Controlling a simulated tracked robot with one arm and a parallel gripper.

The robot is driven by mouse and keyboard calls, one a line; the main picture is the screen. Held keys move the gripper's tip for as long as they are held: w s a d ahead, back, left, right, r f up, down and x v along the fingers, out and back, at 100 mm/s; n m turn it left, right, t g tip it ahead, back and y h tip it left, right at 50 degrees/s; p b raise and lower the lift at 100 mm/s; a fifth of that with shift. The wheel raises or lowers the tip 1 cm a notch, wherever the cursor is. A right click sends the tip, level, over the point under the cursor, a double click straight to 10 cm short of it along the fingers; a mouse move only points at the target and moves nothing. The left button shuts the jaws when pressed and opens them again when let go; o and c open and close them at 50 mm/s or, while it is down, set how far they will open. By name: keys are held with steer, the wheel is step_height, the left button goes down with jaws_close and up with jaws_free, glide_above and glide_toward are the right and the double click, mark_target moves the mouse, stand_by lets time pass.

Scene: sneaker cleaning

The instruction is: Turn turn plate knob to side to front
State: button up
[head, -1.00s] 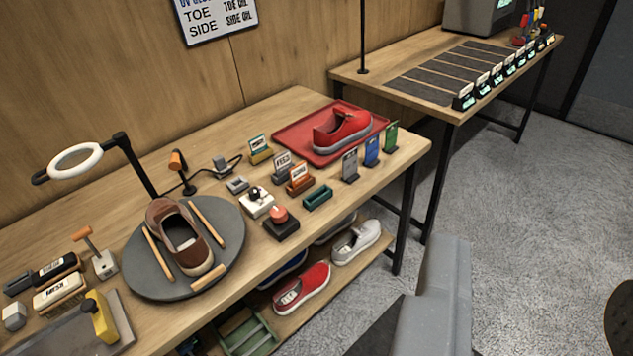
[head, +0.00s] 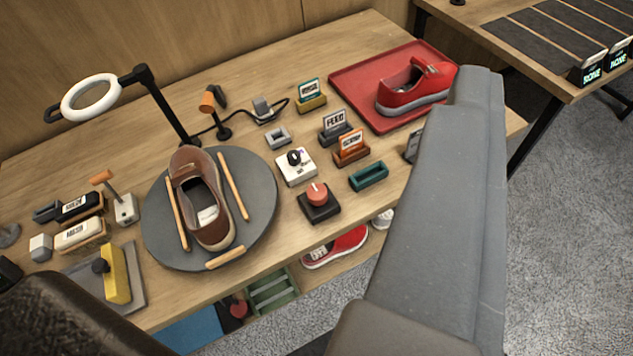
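The round grey turn plate (head: 262,205) lies on the wooden table with a brown shoe (head: 207,225) on it, between wooden rods. Right of the plate stands a white box with a black knob (head: 295,157). Just in front of it is a black box with a round red top (head: 317,193). No label shows which is the turn plate knob, and the knob's setting is too small to read. My gripper is not in view; a large grey link of my arm covers the right of the picture.
A red tray (head: 350,88) holds a red shoe (head: 412,90) at the back right. A ring lamp (head: 90,97) stands at the back left. Small card holders and a teal tray (head: 368,177) lie right of the knobs. Brushes (head: 80,234) lie left of the plate.

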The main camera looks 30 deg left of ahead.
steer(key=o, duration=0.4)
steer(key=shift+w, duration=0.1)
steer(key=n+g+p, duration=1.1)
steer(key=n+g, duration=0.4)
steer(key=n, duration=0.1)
glide_above(317, 191)
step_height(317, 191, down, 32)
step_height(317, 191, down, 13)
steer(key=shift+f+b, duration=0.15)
steer(key=shift+b, duration=0.3)
